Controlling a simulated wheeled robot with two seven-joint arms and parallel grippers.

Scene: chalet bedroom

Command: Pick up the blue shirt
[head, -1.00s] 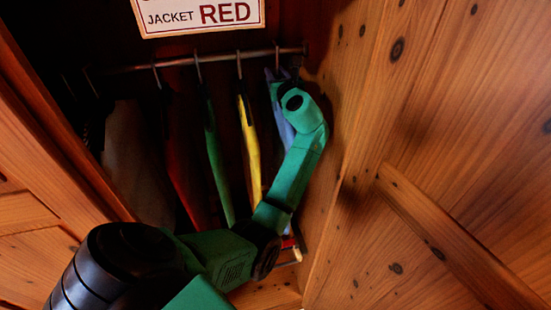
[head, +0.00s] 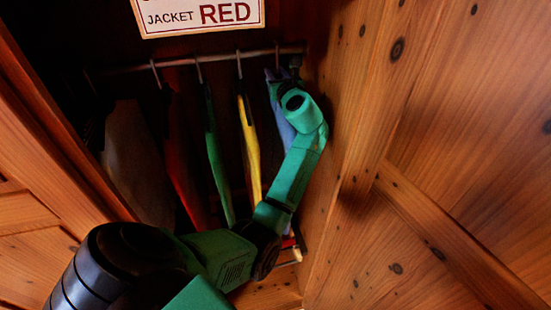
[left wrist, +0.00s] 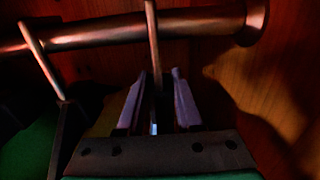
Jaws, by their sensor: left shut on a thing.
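The blue shirt (head: 277,108) hangs at the right end of the rail in the head view, partly hidden behind my green left arm. My left gripper (head: 284,73) is up at the top of this shirt, just below the rail. In the left wrist view my left gripper (left wrist: 155,98) is shut around the upper part of the blue shirt on its hanger. The hanger's hook (left wrist: 152,40) rises between the two jaw sides to the rail. The exact contact is dark and hard to make out. My right gripper is not in view.
The metal rail (head: 190,60) crosses the wardrobe. A yellow garment (head: 249,145), a green one (head: 215,155), a red one (head: 183,165) and a brownish one (head: 132,160) hang left of the blue shirt. A wooden wall (head: 345,130) stands close on the right. A sign (head: 199,15) hangs above.

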